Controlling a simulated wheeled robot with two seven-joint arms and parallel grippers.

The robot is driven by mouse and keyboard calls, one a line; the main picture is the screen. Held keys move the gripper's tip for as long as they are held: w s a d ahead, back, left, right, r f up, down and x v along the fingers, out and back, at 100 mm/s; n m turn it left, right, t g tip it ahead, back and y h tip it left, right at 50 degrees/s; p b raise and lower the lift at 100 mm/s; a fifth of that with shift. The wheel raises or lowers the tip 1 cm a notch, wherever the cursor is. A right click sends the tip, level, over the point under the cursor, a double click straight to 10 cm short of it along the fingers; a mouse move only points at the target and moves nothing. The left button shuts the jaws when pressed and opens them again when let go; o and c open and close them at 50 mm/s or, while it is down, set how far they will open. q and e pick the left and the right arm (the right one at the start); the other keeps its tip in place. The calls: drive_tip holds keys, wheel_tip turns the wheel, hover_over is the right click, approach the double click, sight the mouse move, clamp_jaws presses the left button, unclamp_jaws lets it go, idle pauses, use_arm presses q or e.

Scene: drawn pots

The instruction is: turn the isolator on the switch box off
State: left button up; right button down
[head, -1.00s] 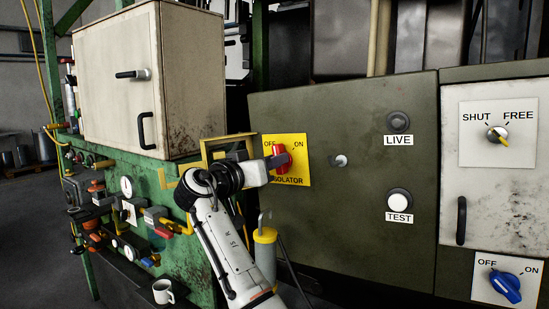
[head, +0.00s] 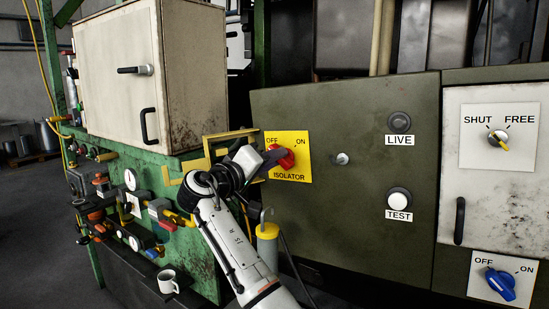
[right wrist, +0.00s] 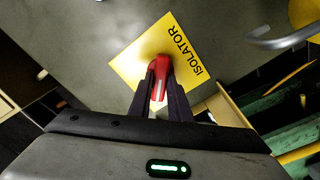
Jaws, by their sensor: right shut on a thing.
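The isolator is a red handle (head: 287,160) on a yellow plate (head: 301,174) marked OFF at upper left, ON at upper right and ISOLATOR below. The plate is on the front of the dark green switch box (head: 330,225), near its left edge. My right gripper (head: 277,159) is shut on the red handle, and its fingers partly cover it. The handle looks tilted, its upper end leaning to the OFF side. In the right wrist view the red handle (right wrist: 160,76) sits between the two dark fingers. My left gripper is not in view.
LIVE lamp (head: 400,122), TEST button (head: 399,200) and a small keyed lock (head: 342,159) are right of the plate. A blue OFF/ON knob (head: 500,284) and SHUT/FREE knob (head: 498,138) are farther right. A yellow-topped cylinder with a hook (head: 267,232) stands close to my right arm.

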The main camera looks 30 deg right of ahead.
drive_tip(key=shift+r, duration=0.1)
idle(0.4)
drive_tip(key=c, duration=1.6)
unclamp_jaws()
drive_tip(key=shift+c, duration=0.2)
drive_tip(key=b+v, duration=0.2)
drive_tip(key=v, duration=0.8)
drive_tip(key=shift+a+b, duration=0.15)
drive_tip(key=shift+b, duration=0.15)
drive_tip(key=shift+s, duration=0.1)
